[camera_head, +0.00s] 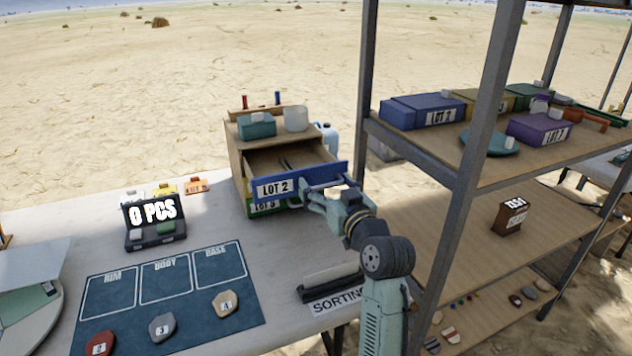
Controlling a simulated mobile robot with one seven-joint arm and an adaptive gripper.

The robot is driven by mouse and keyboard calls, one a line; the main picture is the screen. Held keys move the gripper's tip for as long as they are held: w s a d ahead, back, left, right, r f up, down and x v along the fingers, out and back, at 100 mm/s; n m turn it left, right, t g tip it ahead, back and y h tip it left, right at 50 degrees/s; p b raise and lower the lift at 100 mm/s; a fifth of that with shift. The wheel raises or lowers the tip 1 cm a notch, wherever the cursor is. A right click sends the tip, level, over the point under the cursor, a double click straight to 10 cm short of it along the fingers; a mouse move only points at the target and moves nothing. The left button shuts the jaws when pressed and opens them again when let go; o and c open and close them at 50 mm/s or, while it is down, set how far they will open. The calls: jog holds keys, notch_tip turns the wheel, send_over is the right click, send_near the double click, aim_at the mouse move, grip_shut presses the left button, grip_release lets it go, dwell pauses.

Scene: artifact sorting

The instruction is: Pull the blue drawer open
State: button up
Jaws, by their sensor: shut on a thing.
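The blue drawer (272,186) with a "LOT 2" label is the upper drawer of a small wooden cabinet (237,163) on the table. It stands pulled out toward the front, and its inside shows, with some small dark items in it. My gripper (318,192) is at the right part of the blue front, shut on the drawer's handle (328,184). The fingertips are partly hidden by the gripper body and the handle. A green drawer (266,208) labelled "LOT 3" sits below, partly covered by the blue one.
A blue sorting mat (180,309) with numbered pieces and a black display (152,222) are to the left. A metal shelf (470,150) with boxes stands close right of my arm.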

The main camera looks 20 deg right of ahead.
jog(key=shift+s+d+b, duration=0.15)
jog(key=shift+s+b, duration=0.15)
jog(key=shift+s, duration=1.35)
jog(key=o, duration=1.4)
jog(key=shift+f, duration=0.1)
jog(key=shift+o, duration=0.2)
jog(key=s, duration=1.2)
jog(key=shift+d, duration=0.25)
